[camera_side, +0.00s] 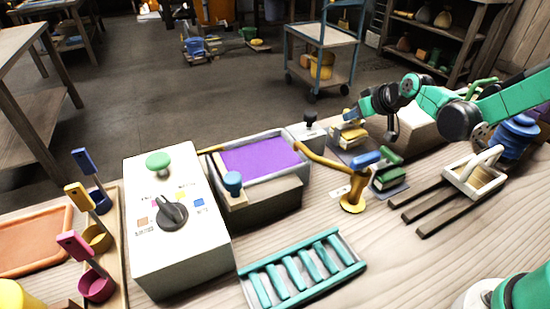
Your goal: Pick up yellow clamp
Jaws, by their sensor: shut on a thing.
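The yellow clamp (349,132) is at the back right of the bench, over a dark grey plate (364,158). My gripper (353,115) reaches it from the right and is shut on its upper part. The fingers are small and dark here, so the exact grip is hard to see. I cannot tell whether the clamp touches the plate. A similar green clamp (388,175) stands on its own plate, nearer and to the right.
A yellow post with a blue-tipped lever (353,198) stands just in front. A tray with a purple surface (258,157) and a white control box (170,225) are left. A teal rack (300,272) lies in front. A white-handled wooden fork (470,180) lies right.

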